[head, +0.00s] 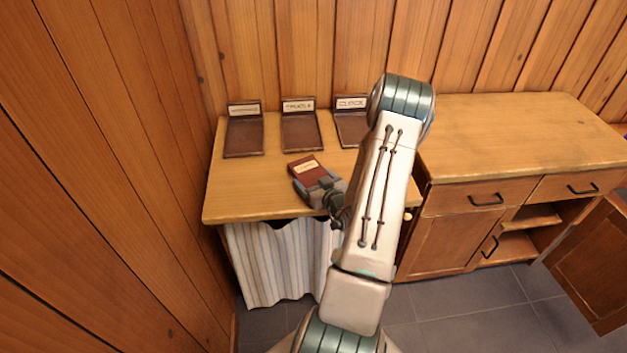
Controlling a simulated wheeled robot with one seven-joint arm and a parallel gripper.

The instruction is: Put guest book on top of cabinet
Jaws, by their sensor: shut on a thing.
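A small red-brown book with a pale label (304,166), seemingly the guest book, is at my gripper (319,184) over the left table. The label is too small to read. My gripper is shut on the book's near part, and its fingers cover that end. I cannot tell whether the book touches the table top. The wooden cabinet (510,125) stands to the right, its top bare where it shows. My arm hides the cabinet's left end.
The table (235,190) has a striped curtain (265,260) below. Labelled brown trays (244,137), (302,132), (350,130) stand along its back. A cabinet door (597,262) hangs open at the lower right. A wood wall (110,170) rises close on the left.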

